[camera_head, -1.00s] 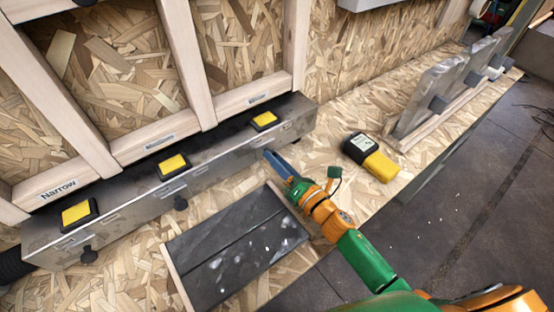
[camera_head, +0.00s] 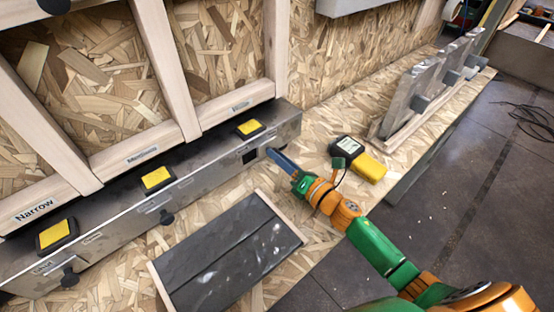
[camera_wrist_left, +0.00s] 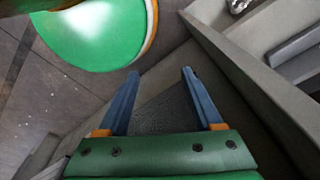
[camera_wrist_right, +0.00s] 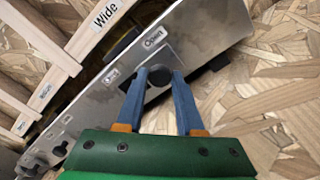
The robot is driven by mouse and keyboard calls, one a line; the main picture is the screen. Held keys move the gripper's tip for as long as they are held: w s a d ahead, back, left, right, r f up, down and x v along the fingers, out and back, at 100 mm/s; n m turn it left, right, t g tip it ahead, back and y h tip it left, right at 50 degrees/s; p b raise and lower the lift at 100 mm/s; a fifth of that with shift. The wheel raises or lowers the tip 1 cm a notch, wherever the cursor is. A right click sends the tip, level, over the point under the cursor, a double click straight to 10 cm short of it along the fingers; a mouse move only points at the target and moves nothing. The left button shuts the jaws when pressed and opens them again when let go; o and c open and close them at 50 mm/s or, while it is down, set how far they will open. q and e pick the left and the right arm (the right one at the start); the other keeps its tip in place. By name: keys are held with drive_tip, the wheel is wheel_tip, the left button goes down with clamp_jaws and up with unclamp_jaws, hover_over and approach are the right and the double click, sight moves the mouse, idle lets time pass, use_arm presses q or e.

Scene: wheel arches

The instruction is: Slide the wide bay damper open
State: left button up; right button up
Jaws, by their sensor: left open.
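The steel duct box (camera_head: 110,220) runs along the foot of the stud wall. Its wide bay is at the right end, under the yellow-topped unit (camera_head: 250,128); the "Wide" label (camera_wrist_right: 106,14) shows in the right wrist view. A dark square opening (camera_head: 249,156) shows in the wide bay's front face. My right gripper (camera_head: 270,151) is just right of that opening. My left gripper (camera_wrist_left: 158,72) is open and empty in the left wrist view.
Other dark knobs (camera_head: 167,217) stick out of the duct face to the left. A dark panel (camera_head: 228,250) lies on the bench in front. A yellow and black meter (camera_head: 358,158) lies right of my right gripper. Upright grey plates (camera_head: 430,85) stand farther right.

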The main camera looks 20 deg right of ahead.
drive_tip(key=o, duration=0.4)
drive_tip(key=shift+w+d+r, duration=0.1)
drive_tip(key=shift+c, duration=0.2)
drive_tip(key=shift+o, duration=0.5)
drive_tip(key=shift+d, duration=0.1)
drive_tip(key=b+v, duration=0.1)
drive_tip(key=v, duration=0.6)
